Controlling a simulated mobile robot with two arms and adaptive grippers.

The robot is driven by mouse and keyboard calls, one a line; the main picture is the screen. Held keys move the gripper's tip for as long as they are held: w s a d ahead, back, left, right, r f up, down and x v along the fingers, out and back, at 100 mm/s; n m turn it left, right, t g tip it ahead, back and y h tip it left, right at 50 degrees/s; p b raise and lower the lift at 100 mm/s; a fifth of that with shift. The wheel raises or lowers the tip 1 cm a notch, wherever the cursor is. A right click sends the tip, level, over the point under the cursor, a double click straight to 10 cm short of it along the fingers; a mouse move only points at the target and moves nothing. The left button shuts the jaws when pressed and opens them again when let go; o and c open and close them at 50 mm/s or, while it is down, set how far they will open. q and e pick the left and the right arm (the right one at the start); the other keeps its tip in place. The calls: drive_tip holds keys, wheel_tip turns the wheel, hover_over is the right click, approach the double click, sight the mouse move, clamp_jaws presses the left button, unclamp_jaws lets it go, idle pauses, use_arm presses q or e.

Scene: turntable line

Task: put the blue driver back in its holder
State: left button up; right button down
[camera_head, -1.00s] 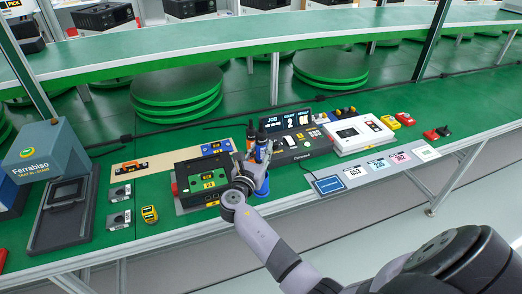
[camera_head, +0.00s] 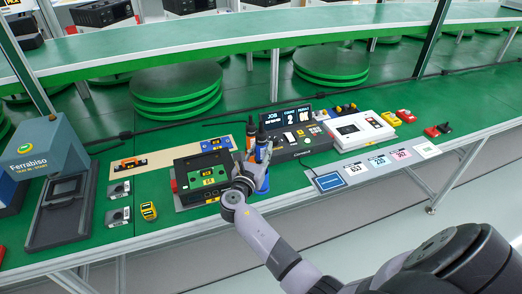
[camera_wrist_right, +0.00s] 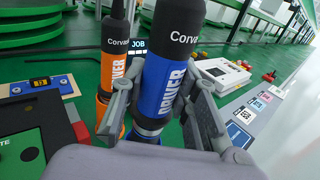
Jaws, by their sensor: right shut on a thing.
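The blue driver (camera_head: 262,154) has a black top and a blue body. It stands roughly upright between the fingers of my right gripper (camera_head: 249,170), which is shut on it. In the right wrist view the blue driver (camera_wrist_right: 165,88) fills the middle, with one finger of the gripper (camera_wrist_right: 160,108) on each side. A blue holder (camera_head: 264,185) shows below the driver, partly covered by my gripper. My left gripper is not in view.
An orange driver (camera_wrist_right: 114,62) stands close to the left of the blue one, near my left-hand finger. A black box with a green top (camera_head: 205,178) lies left of the gripper. A dark console (camera_head: 298,140) and a white device (camera_head: 358,131) stand to the right.

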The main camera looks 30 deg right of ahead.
sight(261, 160)
drive_tip(key=shift+f+b, duration=1.4)
drive_tip(key=shift+f, duration=0.55)
drive_tip(key=c, duration=1.3)
unclamp_jaws()
drive_tip(key=shift+o, duration=0.6)
drive_tip(key=shift+f, duration=0.15)
drive_tip(key=v, duration=1.2)
